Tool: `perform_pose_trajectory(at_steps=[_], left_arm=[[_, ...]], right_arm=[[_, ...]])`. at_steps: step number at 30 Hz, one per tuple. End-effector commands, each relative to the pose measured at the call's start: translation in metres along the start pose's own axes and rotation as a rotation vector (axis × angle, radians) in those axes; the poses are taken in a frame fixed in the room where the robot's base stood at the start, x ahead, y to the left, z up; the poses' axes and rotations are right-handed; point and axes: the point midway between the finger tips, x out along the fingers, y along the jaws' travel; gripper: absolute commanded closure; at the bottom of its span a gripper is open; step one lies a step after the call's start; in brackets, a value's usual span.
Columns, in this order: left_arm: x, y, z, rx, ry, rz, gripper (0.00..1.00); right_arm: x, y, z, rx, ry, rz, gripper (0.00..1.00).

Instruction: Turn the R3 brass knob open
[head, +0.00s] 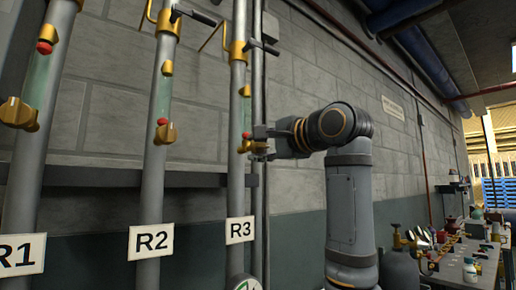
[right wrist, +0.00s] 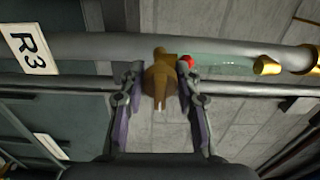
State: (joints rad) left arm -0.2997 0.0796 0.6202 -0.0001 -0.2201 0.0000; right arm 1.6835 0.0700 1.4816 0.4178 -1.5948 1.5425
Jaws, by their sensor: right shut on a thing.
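The R3 pipe (head: 237,190) stands upright with its R3 label (head: 240,230) below a green sight glass (head: 236,120). The R3 brass knob (head: 247,146) sits on this pipe beside a small red part (head: 246,135). My right gripper (head: 258,146) reaches the knob from the right. In the right wrist view, the brass knob (right wrist: 158,82) lies between the two fingers of my right gripper (right wrist: 157,88), which are closed on its sides. The R3 label also shows in the right wrist view (right wrist: 28,45). My left gripper is in neither view.
The R2 pipe (head: 155,190) and R1 pipe (head: 30,170), each with its own brass knob, stand to the left. A grey rail (head: 100,178) runs behind the pipes. A cluttered bench (head: 462,262) with bottles stands at the far right.

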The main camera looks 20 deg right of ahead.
Motion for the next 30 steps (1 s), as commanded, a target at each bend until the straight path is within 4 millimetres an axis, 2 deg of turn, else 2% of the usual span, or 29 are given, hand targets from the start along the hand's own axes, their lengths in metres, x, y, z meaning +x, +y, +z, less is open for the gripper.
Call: perform_pose_trajectory(at_steps=[19, 20, 21, 24, 30], left_arm=[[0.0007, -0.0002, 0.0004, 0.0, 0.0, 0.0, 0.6], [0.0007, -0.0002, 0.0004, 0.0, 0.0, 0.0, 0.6], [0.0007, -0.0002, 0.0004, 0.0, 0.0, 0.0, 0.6], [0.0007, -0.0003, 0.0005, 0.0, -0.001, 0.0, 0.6], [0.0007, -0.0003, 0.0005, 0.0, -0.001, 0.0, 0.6]], right_arm=[[0.0, 0.0, -0.0001, 0.047, 0.0, 0.0, 0.99], [0.0, 0.0, -0.0001, 0.047, 0.0, 0.0, 0.65], [0.0, 0.0001, -0.0001, 0.047, 0.0, 0.0, 0.6], [0.0, 0.0001, -0.0001, 0.046, 0.0, 0.0, 0.46], [0.0, 0.0001, 0.0, 0.046, 0.0, 0.0, 0.45]])
